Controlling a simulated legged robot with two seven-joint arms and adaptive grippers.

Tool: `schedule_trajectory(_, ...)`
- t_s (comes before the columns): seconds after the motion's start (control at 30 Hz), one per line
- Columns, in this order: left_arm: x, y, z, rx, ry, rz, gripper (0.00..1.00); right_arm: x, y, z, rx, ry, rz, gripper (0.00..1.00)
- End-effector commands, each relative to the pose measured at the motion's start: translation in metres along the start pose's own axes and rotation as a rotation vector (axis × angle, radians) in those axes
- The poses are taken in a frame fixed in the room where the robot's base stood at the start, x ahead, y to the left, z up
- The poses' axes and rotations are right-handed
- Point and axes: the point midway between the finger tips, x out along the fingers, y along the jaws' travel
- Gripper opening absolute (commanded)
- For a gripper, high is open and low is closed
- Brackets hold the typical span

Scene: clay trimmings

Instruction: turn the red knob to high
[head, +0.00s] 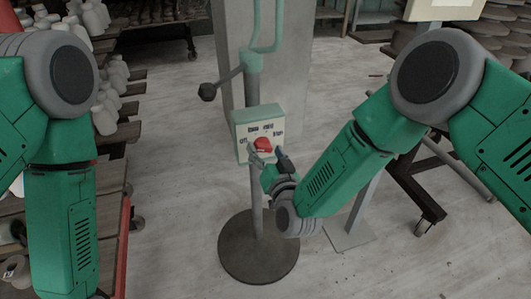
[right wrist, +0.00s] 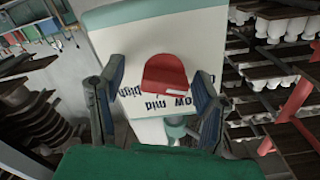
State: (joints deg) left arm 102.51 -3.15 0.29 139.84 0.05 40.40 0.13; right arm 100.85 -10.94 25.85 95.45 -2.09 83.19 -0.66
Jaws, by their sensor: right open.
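The red knob (head: 262,144) sits on the front of a pale box (head: 241,152) with teal edges, mounted on a post. Labels for off, low, mid and high run around it. In the right wrist view the knob (right wrist: 163,70) shows a white mark on its lower right edge, near the "low" lettering, which is partly covered. My right gripper (right wrist: 156,103) is open, with one finger on each side of the knob and a gap on both sides. It also shows in the head view (head: 268,157), just in front of the box. My left gripper is out of view.
The post stands on a round dark base (head: 258,247). A lever with a black ball (head: 207,92) sticks out left above the box. Racks of pale pottery (head: 103,110) stand at left, and a wheeled cart (head: 425,205) stands at right. Grey floor lies between them.

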Motion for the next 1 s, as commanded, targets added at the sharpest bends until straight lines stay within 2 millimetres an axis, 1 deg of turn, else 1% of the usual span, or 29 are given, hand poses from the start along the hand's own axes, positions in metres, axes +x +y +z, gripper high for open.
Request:
schedule_trajectory(0.2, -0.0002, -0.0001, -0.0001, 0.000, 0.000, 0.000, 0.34, 0.0001, -0.0011, 0.0003, 0.000, -0.001, -0.001, 0.59)
schedule_trajectory(0.27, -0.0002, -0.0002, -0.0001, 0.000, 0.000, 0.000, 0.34, 0.0000, -0.0010, 0.0004, 0.000, -0.001, -0.001, 0.38)
schedule_trajectory(0.3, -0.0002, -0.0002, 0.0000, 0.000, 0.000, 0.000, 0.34, 0.0000, -0.0010, 0.0004, 0.000, -0.001, -0.001, 0.23)
schedule_trajectory(0.33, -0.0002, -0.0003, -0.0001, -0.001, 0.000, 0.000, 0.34, 0.0000, -0.0011, 0.0004, 0.000, -0.001, -0.001, 0.13)
schedule_trajectory(0.37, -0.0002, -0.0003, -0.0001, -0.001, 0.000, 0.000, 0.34, -0.0001, -0.0012, 0.0004, 0.000, -0.001, -0.002, 0.09)
schedule_trajectory(0.73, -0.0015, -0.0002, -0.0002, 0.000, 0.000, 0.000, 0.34, -0.0011, -0.0010, 0.0002, 0.041, -0.001, 0.000, 0.09)
schedule_trajectory(0.87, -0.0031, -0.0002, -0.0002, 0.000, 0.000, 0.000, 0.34, -0.0014, -0.0011, 0.0003, 0.102, -0.002, 0.000, 0.09)
schedule_trajectory(1.0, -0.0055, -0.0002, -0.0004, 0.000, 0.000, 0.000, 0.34, -0.0015, -0.0011, -0.0002, 0.204, -0.001, 0.002, 0.09)
